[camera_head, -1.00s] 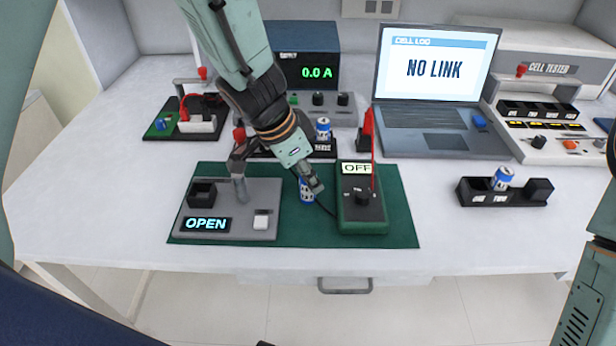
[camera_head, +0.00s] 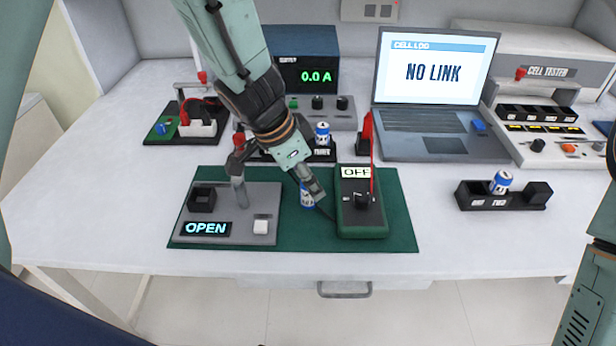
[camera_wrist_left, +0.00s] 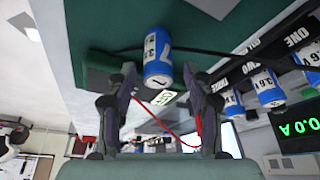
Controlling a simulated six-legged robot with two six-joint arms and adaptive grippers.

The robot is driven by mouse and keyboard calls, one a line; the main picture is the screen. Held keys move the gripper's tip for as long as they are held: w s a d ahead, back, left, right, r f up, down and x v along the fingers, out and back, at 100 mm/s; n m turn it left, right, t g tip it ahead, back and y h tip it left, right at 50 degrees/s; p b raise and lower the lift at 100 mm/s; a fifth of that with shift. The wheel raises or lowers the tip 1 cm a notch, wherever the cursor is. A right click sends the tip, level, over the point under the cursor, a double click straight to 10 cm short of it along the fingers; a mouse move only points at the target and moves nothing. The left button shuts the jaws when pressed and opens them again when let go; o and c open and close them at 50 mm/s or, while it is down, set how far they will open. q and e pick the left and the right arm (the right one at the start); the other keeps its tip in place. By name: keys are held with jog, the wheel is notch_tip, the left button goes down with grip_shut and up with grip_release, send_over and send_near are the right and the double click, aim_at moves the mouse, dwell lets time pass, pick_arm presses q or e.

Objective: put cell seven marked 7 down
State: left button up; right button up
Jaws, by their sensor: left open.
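Cell seven (camera_head: 307,199) is a small blue and white cylinder on the green mat (camera_head: 300,238), just left of the green meter (camera_head: 362,215). In the left wrist view cell seven (camera_wrist_left: 158,62) shows a 7 and 3.6 V on its label. It appears upright. My left gripper (camera_head: 276,182) is over the mat beside the cell, and one finger partly hides the cell in the head view. In the wrist view the gripper (camera_wrist_left: 163,84) has its fingers spread, with the cell between and a gap visible on both sides. My right gripper is out of view.
A grey fixture (camera_head: 262,200) reading OPEN is at the mat's left. A black rack (camera_head: 323,152) with a cell stands behind. Another black rack (camera_head: 490,203) holds a cell at right. The laptop (camera_head: 435,85) reads NO LINK. Bare table lies between mat and right rack.

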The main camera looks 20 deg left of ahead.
pick_arm(q)
jog(key=p+v, duration=0.8)
jog(key=v, duration=0.3)
jog(key=shift+r, duration=0.3)
